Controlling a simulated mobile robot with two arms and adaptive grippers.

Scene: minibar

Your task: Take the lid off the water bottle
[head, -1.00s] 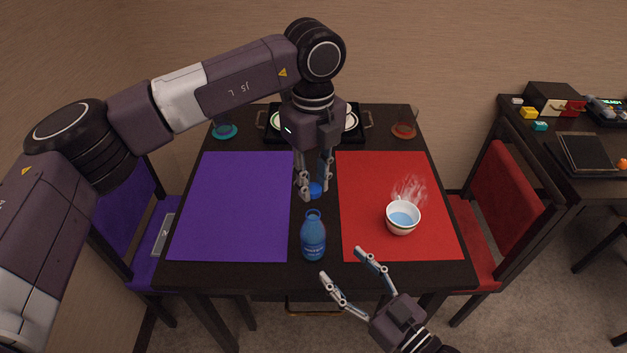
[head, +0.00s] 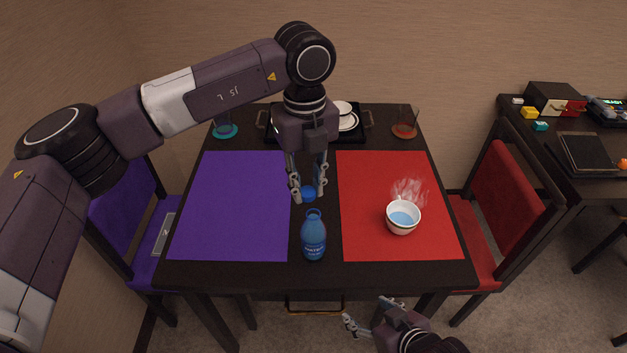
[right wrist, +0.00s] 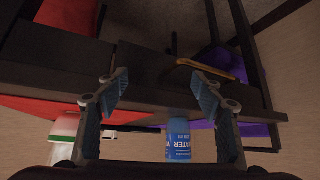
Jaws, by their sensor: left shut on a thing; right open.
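The blue water bottle (head: 313,238) stands upright near the table's front edge, between the two mats; its top end looks open. It also shows in the right wrist view (right wrist: 179,142), beyond the gripper's fingers. My left gripper (head: 308,193) is shut on the blue lid (head: 308,194), behind and above the bottle and apart from it in the picture. My right gripper (head: 366,314) is open and empty, in front of the table's front edge, to the lower right of the bottle. Its two fingers also show in the right wrist view (right wrist: 160,95).
A steaming cup (head: 403,217) stands on the red mat (head: 375,175). The purple mat (head: 232,205) is bare. A tray (head: 368,120) with dishes and two glasses on coasters (head: 225,131) (head: 404,131) stand at the back. Chairs flank the table.

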